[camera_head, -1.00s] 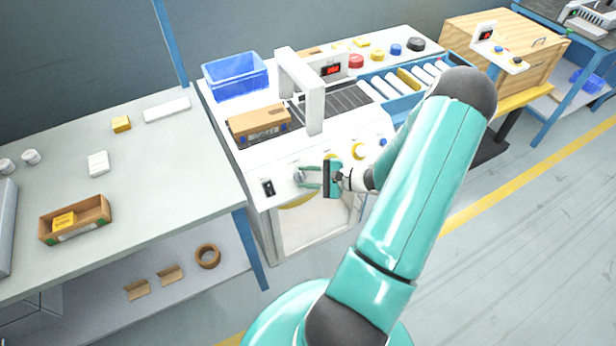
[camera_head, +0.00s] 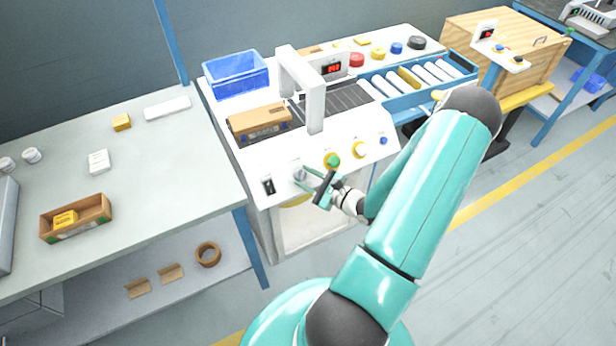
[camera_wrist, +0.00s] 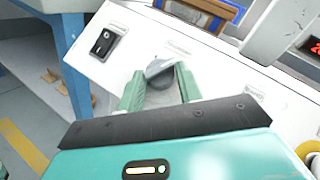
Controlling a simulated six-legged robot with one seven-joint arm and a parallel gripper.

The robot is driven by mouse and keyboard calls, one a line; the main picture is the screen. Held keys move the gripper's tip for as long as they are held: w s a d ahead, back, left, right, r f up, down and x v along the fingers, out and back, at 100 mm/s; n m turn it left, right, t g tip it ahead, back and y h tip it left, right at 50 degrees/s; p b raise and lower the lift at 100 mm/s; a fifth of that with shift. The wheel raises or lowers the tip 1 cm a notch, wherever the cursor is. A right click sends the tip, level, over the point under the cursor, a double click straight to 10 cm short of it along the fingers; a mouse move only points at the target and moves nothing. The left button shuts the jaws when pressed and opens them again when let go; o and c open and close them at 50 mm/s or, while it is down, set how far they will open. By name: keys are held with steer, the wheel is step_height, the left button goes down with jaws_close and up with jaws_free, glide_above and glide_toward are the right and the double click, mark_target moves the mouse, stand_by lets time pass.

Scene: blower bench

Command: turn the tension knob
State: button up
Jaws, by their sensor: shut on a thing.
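The tension knob (camera_head: 300,174) is a grey knob on the white sloped front panel of the machine, between a black rocker switch (camera_head: 268,186) and a green button (camera_head: 333,160). My gripper (camera_head: 306,177) is at the panel with its two green fingers on the knob. In the wrist view the knob (camera_wrist: 160,72) shows between the fingertips of my gripper (camera_wrist: 160,84), its grey pointer bar tilted. The gripper is shut on the knob. The lower part of the knob is partly hidden between the fingers.
A cardboard box (camera_head: 258,122) lies on the conveyor behind, by a white arch (camera_head: 314,100). A blue bin (camera_head: 236,78) stands at the back left. A grey table (camera_head: 150,190) adjoins on the left.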

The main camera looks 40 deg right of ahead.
steer(key=shift+s+a+f+m+t+h, duration=0.1)
steer(key=shift+a+m+t+h, duration=0.1)
steer(key=shift+m+h, duration=0.6)
steer(key=shift+a+f+m+t+h, duration=0.15)
steer(key=shift+m+h, duration=0.35)
steer(key=shift+m, duration=0.6)
steer(key=shift+r+m+h, duration=0.1)
steer(key=shift+m+h, duration=0.2)
steer(key=shift+h, duration=0.1)
steer(key=o, duration=0.7)
steer(key=shift+c, duration=0.2)
